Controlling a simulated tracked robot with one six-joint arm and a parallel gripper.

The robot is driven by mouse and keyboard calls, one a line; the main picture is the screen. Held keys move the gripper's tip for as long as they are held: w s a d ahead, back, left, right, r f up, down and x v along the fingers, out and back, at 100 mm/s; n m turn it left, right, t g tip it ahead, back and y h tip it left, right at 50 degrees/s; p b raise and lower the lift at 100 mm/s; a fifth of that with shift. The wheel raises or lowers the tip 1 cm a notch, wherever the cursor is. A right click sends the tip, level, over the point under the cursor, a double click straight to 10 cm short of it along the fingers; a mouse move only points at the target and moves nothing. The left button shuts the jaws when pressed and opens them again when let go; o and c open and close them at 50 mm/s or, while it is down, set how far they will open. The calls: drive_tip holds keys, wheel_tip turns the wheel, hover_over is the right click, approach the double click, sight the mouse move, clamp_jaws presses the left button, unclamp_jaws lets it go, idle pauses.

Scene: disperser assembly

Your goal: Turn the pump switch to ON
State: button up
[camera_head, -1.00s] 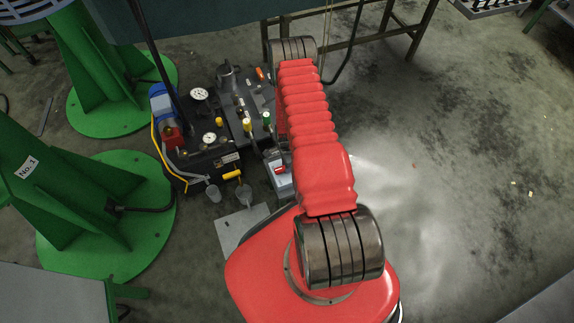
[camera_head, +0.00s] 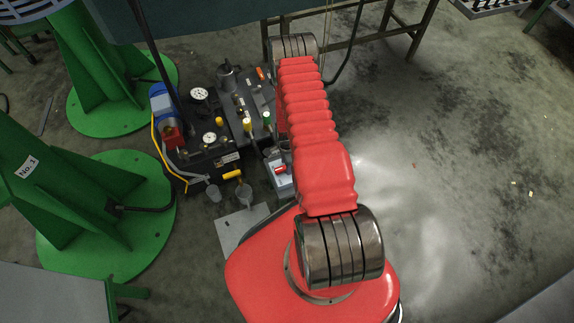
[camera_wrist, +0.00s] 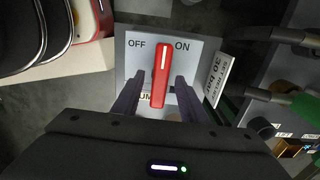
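The red pump switch (camera_wrist: 161,72) is a bar handle on a grey panel (camera_wrist: 202,62) marked OFF on the left and ON on the right. Its white-lined end points up between the two words, tilted slightly right. My gripper (camera_wrist: 159,79) is open, with one dark finger on each side of the lower handle and a visible gap on both sides. The lower label is partly hidden by the handle and fingers. In the head view the switch (camera_head: 280,169) sits on its grey box beside my red arm; my gripper is hidden there.
The pump unit (camera_head: 217,164) with gauges and yellow and green caps stands just left of the switch box. In the wrist view a white label plate (camera_wrist: 217,79) and hose fittings (camera_wrist: 272,97) are close on the right. Open floor (camera_head: 470,190) lies right of my arm.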

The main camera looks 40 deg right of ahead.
wheel_tip(320, 180, up, 13)
idle(0.8)
idle(0.5)
drive_tip(key=s+a+r+n+g+y, duration=0.1)
drive_tip(key=s+a+r+n+g, duration=0.15)
drive_tip(key=s+n, duration=0.35)
drive_tip(key=s+a+r+n+t, duration=0.1)
drive_tip(key=a+r+n, duration=0.35)
drive_tip(key=r, duration=0.95)
drive_tip(key=a+r+n, duration=0.3)
drive_tip(key=r+n, duration=0.2)
drive_tip(key=r, duration=0.9)
drive_tip(key=s+a+r+n+t, duration=0.1)
drive_tip(key=s+a+r+t, duration=0.1)
drive_tip(key=r, duration=0.6)
drive_tip(key=s+a+r+n+t, duration=0.2)
drive_tip(key=a+r, duration=0.3)
drive_tip(key=r, duration=0.3)
drive_tip(key=s+a+r+n+t+h, duration=0.1)
drive_tip(key=s+a+r+n+t, duration=0.1)
drive_tip(key=r, duration=0.6)
drive_tip(key=shift+s+a+r+t, duration=0.15)
drive_tip(key=shift+s+a+t, duration=0.4)
drive_tip(key=shift+s+a, duration=0.6)
